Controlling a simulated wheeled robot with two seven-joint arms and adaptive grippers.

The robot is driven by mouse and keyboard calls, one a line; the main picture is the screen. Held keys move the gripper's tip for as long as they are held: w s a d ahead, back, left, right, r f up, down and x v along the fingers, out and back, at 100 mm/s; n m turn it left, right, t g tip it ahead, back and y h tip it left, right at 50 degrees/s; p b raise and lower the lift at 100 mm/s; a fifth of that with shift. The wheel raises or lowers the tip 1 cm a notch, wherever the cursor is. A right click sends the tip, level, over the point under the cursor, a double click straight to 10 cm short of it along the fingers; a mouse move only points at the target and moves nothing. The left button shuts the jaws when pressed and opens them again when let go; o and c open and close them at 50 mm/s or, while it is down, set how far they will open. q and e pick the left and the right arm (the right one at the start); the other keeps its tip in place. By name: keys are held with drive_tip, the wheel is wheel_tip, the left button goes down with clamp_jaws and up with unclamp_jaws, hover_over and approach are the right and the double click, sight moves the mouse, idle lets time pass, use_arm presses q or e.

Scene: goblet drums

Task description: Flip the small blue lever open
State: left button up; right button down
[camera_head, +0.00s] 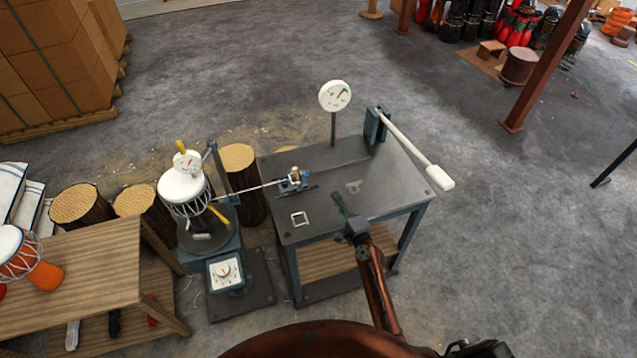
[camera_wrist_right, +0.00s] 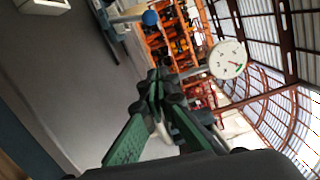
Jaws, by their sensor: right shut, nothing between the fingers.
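The small blue lever (camera_head: 293,181) belongs to a small blue fitting on the dark steel table (camera_head: 270,205), where a thin rod or cord from the drum stand on the left ends. It is small in the head view, so its exact position is hard to tell. In the right wrist view a blue round knob (camera_wrist_right: 150,18) shows at the top, apart from my fingers. My right gripper (camera_head: 338,197) is over the table, to the right of and nearer than the blue fitting. Its green fingers (camera_wrist_right: 157,92) are shut and empty. My left gripper is not in view.
A gauge (camera_head: 335,96) on a post and a long white-handled lever (camera_head: 415,150) stand at the table's back. A drum (camera_head: 184,188) sits on the stand at left. The tabletop between gripper and fitting looks clear.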

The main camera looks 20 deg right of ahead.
sight(303, 182)
drive_tip(key=w, duration=0.6)
drive_tip(key=w+a+b, duration=0.1)
drive_tip(key=w, duration=0.3)
drive_tip(key=shift+a, duration=0.1)
drive_tip(key=a, duration=0.1)
drive_tip(key=a+p, duration=0.1)
drive_tip(key=shift+a+r, duration=0.25)
drive_tip(key=shift+a, duration=0.1)
drive_tip(key=shift+a+r, duration=0.1)
drive_tip(key=shift+a, duration=0.25)
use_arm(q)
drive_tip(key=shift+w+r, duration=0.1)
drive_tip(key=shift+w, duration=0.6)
use_arm(e)
drive_tip(key=shift+w+a, duration=0.1)
drive_tip(key=shift+a, duration=0.15)
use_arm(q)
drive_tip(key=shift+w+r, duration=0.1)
